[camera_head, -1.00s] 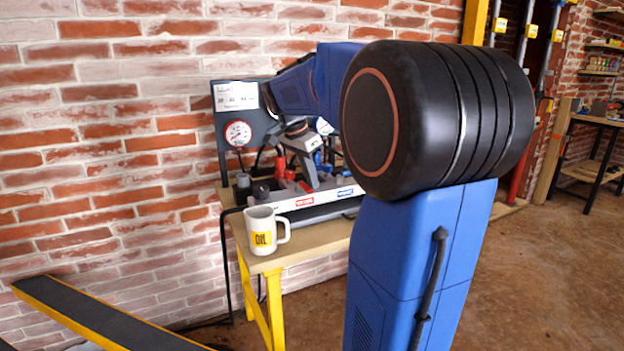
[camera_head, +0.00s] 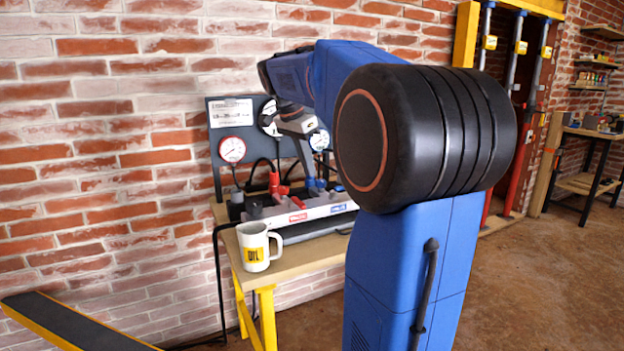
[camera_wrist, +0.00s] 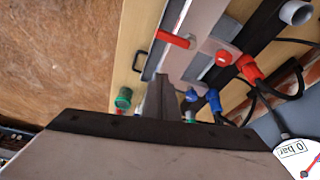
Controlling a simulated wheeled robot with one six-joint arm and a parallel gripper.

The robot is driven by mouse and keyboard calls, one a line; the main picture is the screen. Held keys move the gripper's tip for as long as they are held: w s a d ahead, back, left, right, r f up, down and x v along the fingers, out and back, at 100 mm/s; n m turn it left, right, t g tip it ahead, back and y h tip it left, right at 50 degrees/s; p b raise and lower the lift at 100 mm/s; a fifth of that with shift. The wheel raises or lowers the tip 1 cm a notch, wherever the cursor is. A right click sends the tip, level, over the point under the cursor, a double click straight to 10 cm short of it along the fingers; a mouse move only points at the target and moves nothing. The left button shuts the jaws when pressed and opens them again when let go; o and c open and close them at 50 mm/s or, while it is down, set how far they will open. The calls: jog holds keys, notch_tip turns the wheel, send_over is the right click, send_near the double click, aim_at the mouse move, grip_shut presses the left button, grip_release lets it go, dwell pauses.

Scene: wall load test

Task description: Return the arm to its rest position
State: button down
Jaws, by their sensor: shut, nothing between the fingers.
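My gripper (camera_head: 311,173) is above the bench in the head view, in front of the gauge panel and over the back part of the manifold. It points down and its fingers are together with nothing between them. In the wrist view the closed fingers (camera_wrist: 167,92) stick out past the dark gripper body, over the bench with its coloured fittings. The arm reaches from my blue body to the bench, bent at the large black joint. Whether the fingertips are clear of the fittings is hard to tell from the head view.
A white mug (camera_head: 258,247) stands at the bench's (camera_head: 285,262) front left. Red and blue valves sit on the manifold (camera_head: 300,213). Gauges hang on the dark panel (camera_head: 232,112). A yellow-edged ramp (camera_head: 70,322) lies lower left. Open floor (camera_head: 540,280) spreads right.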

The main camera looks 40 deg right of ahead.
jog(key=shift+a+r, duration=0.2)
jog(key=shift+r, duration=0.3)
